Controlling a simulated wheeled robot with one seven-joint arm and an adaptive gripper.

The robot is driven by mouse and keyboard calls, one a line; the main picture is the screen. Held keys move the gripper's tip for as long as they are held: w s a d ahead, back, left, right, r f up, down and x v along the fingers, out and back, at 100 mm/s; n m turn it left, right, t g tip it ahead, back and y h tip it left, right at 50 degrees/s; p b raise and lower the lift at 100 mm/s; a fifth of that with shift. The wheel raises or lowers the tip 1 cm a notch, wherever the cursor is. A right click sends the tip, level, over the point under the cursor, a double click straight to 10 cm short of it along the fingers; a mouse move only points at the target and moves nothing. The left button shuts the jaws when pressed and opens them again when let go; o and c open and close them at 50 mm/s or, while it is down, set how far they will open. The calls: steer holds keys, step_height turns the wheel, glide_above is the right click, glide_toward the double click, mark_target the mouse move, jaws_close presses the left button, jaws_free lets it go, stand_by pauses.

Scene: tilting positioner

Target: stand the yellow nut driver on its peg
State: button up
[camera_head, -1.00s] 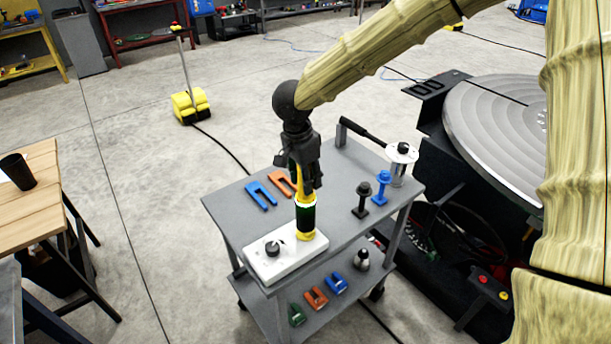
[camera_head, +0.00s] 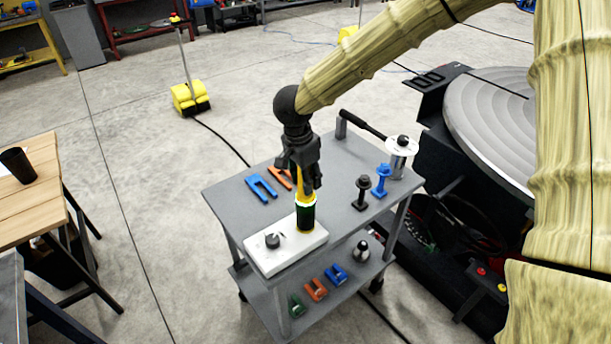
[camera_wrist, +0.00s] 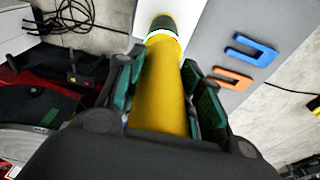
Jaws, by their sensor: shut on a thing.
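My gripper (camera_head: 306,184) points down over the left front part of the grey cart and is shut on the yellow nut driver (camera_head: 306,214). The driver hangs upright, with its yellow shaft between the fingers, a pale ring below and a dark end downward. In the wrist view, the yellow shaft (camera_wrist: 160,92) runs between the green finger pads to the dark end. That dark end is at the right part of a white block (camera_head: 285,254). The driver hides the peg, and I cannot tell whether its lower end touches the block.
A black knob (camera_head: 272,241) stands on the block, left of the driver. A blue fork-shaped piece (camera_head: 261,188) lies behind. Black (camera_head: 362,192) and blue (camera_head: 381,180) upright pieces stand to the right. A round metal table (camera_head: 490,125) is beyond the cart.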

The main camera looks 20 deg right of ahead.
steer(key=o, duration=1.2)
steer(key=shift+o, duration=0.4)
steer(key=o, duration=0.4)
steer(key=shift+r, duration=0.15)
steer(key=shift+s+a+r+p, duration=0.1)
steer(key=shift+r+p, duration=1.6)
steer(key=shift+p, duration=0.2)
steer(key=shift+a+r+p, duration=0.1)
steer(key=shift+r+p, duration=1.6)
steer(key=shift+p, duration=0.15)
